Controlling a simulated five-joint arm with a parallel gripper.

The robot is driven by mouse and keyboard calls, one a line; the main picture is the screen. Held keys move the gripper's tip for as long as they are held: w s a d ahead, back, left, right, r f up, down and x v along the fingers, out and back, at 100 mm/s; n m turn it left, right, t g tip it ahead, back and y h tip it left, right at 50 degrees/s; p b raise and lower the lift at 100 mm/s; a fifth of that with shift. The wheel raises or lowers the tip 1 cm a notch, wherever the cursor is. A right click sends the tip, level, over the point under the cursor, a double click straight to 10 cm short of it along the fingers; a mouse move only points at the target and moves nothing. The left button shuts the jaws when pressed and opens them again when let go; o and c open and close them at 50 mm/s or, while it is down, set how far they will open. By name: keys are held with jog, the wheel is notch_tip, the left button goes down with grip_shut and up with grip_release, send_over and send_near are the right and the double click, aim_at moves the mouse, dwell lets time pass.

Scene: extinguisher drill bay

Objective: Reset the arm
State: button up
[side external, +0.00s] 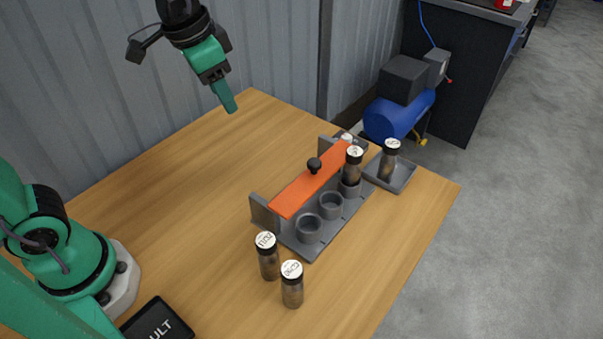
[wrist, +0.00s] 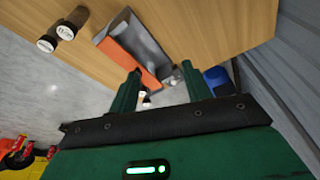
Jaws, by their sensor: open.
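My gripper (side external: 229,106) is raised above the far left part of the wooden table, pointing down, with nothing in it. In the wrist view its two fingers (wrist: 161,68) stand apart. A grey rack (side external: 309,247) with an orange bar (side external: 310,181) and black knob (side external: 314,165) sits at the table's right, well apart from my gripper. Two of the rack's cups are empty. A brown bottle with a white cap (side external: 353,167) stands in its far cup. Two similar bottles (side external: 268,261) (side external: 292,287) stand on the table in front of the rack.
Another bottle (side external: 388,164) stands on a small grey tray (side external: 404,179) beyond the rack. A white cap (side external: 347,138) shows partly hidden behind the orange bar. A black sign (side external: 157,322) lies near my base. A corrugated wall (side external: 270,50) closes off the back. The table's left half is clear.

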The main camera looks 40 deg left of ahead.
jog(key=s+a+f+n+t, duration=0.2)
jog(key=s+a+n, duration=0.2)
jog(key=s, duration=0.6)
jog(key=shift+s+a+t+y, duration=0.3)
jog(key=shift+s+a, duration=0.05)
jog(key=shift+a, duration=1.05)
